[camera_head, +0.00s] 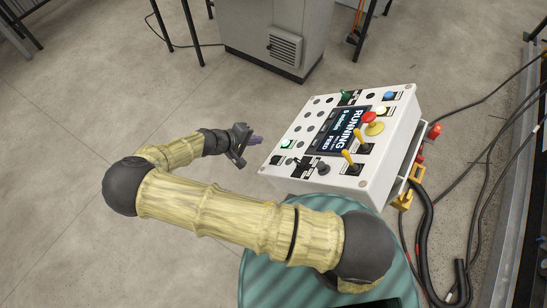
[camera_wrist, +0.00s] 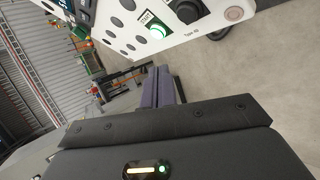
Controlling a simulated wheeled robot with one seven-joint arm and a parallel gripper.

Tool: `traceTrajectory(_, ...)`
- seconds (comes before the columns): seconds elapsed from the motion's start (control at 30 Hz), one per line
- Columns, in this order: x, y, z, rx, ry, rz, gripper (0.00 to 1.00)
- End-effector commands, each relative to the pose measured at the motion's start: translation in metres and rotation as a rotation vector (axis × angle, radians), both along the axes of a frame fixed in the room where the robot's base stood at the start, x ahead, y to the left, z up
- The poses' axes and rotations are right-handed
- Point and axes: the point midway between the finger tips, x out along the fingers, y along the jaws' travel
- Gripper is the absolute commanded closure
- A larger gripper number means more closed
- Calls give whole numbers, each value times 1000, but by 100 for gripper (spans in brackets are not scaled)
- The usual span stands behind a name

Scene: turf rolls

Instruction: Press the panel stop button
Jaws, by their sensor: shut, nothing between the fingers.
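The white control panel (camera_head: 335,178) stands tilted in the head view, with a lit screen (camera_head: 342,130) reading RUNNING. A red mushroom-shaped button (camera_head: 368,117) with a yellow base sits near the panel's right side; I cannot read a stop label on it. A green lit button (camera_head: 288,144) is near the left edge; in the wrist view this green button (camera_wrist: 157,32) has a START label. My gripper (camera_head: 258,141) is just left of the panel, apart from the buttons. Its purple fingers (camera_wrist: 164,88) are together with nothing between them.
Yellow levers (camera_head: 358,136), a black knob (camera_head: 323,168) and a blue button (camera_head: 390,96) also stand on the panel. A grey cabinet (camera_head: 270,30) is behind. Black cables (camera_head: 425,225) hang at the right.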

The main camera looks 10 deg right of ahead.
Motion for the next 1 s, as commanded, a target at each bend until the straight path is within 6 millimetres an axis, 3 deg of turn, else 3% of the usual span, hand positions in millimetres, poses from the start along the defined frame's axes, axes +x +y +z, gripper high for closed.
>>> traceTrajectory(0.5, -23, -29, -45, -2, 1, 0, 100)
traceTrajectory(1.0, -24, -31, -46, 0, 0, 0, 100)
